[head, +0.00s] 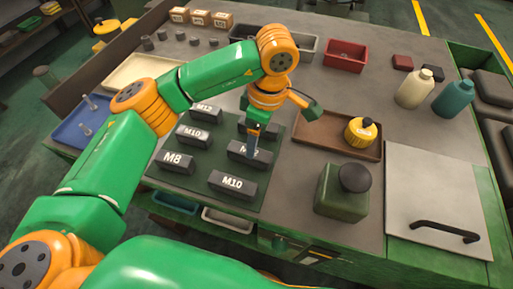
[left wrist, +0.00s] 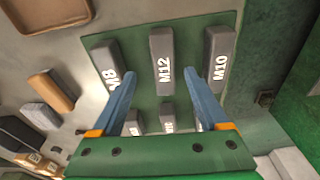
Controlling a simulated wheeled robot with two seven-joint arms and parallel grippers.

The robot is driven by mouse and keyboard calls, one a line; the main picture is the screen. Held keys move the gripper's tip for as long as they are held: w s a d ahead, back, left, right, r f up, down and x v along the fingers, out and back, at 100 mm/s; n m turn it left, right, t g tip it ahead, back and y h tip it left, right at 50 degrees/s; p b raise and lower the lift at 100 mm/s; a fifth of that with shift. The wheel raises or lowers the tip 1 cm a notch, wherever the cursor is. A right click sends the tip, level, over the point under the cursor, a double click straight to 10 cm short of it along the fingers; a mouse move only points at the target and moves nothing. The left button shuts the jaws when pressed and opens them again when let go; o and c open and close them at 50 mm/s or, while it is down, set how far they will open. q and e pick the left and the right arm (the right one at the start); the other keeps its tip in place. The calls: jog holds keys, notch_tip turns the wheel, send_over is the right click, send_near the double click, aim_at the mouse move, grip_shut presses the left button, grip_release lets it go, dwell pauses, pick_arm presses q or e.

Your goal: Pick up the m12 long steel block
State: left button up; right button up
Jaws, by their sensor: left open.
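The M12 long steel block (head: 238,156) is a dark grey bar with a white label, lying in the middle of the right-hand column on a green mat (head: 206,205). In the left wrist view the M12 block (left wrist: 161,50) lies between the lines of my two blue fingers. My left gripper (head: 253,150) is over this block; its finger partly covers the label in the head view. The gripper (left wrist: 173,72) is open and empty, its fingers spread wider than the block. Whether the fingertips have reached block height I cannot tell. My right gripper is not in view.
An M8 block (left wrist: 105,60) and an M10 block (left wrist: 218,50) flank it, near the fingers. Shorter blocks, including an M10 (head: 193,135), share the mat. A brown tray (head: 308,140) and green box (head: 341,195) stand to the right.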

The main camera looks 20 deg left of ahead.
pick_arm(q)
jog(key=f+p, duration=0.1)
jog(key=a+f+p, duration=0.1)
jog(key=s+f+p, duration=0.1)
jog(key=shift+a+f, duration=0.3)
jog(key=shift+f, duration=0.1)
notch_tip(320, 180, down, 2)
jog(key=shift+w+a+f, duration=0.1)
jog(key=shift+a+f, duration=0.05)
jog(key=shift+w+f, duration=0.1)
jog(key=shift+w, duration=0.05)
jog(key=c, duration=0.3)
grip_shut()
dwell(0.5)
